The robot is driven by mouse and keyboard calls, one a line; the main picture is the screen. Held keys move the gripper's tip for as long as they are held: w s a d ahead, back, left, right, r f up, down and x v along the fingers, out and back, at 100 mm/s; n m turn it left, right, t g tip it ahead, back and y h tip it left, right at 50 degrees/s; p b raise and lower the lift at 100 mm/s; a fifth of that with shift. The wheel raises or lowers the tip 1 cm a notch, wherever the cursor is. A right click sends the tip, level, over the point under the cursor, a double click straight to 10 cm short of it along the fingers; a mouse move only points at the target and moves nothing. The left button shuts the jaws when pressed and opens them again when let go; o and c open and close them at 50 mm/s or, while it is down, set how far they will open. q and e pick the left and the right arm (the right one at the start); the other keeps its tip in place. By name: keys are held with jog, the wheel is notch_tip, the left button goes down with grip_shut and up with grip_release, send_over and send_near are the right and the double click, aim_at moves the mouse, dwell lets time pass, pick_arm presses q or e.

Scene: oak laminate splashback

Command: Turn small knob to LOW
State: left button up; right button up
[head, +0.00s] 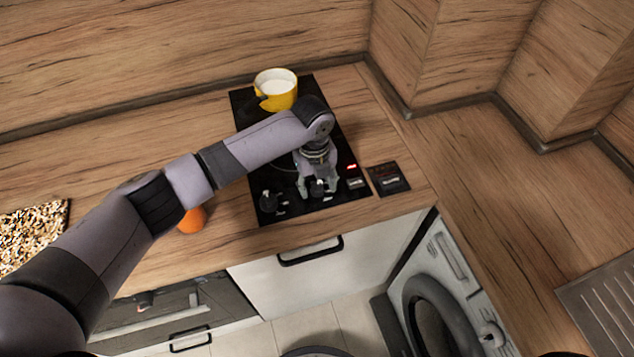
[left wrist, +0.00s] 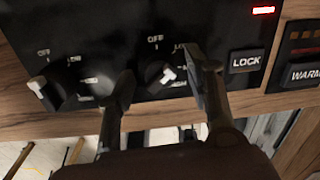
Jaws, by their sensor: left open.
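A black knob with a white mark (left wrist: 160,78) sits on the front of the black cooktop (head: 247,122), in the middle of the left wrist view. OFF is printed above it, and the lettering right of OFF is partly hidden by a finger. My right gripper is not in view.
A LOCK button (left wrist: 245,62) and a red light (left wrist: 263,10) are right of the knob. A separate WARM panel (head: 388,179) lies further right. A yellow pot (head: 276,91) with white contents stands at the cooktop's back. An orange object (head: 192,220) lies left of the cooktop.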

aim_at(315, 185)
pick_arm(q)
jog(key=shift+r, duration=0.1)
notch_tip(315, 185, up, 12)
jog(key=shift+s+a, duration=0.15)
jog(key=shift+a, duration=0.1)
dwell(0.5)
